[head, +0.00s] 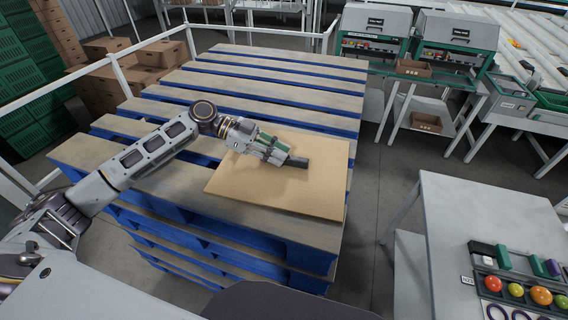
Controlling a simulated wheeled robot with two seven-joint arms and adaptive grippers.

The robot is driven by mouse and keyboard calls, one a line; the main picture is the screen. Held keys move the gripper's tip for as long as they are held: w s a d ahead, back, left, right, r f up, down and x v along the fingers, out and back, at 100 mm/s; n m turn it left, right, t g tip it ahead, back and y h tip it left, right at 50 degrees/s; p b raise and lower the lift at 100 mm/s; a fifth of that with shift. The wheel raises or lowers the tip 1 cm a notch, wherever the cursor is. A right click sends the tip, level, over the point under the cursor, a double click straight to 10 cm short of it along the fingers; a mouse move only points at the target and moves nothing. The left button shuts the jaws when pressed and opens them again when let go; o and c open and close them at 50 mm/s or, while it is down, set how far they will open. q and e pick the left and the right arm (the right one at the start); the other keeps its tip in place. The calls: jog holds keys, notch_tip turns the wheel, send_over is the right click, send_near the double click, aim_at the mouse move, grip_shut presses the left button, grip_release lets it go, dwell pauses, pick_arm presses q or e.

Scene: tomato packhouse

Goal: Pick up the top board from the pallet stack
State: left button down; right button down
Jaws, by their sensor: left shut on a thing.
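The top board (290,190) is a flat tan sheet in the head view. It lies over the near right part of a stack of blue pallets (305,248) with pale wooden slats. My left gripper (303,162) reaches in from the left, and its dark fingers are over the middle of the board as pictured. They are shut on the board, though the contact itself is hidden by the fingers. I cannot tell whether the board is lifted clear of the slats. My right gripper is out of view.
A grey table (500,205) with a tray of tomatoes stands at the right. Green-framed benches (470,78) with machines stand behind it. Cardboard boxes (110,90) and green crates (30,115) are at the left, past a white rail (125,80). Floor shows between pallets and table.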

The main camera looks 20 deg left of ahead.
pick_arm(q)
jog(key=shift+r, duration=0.1)
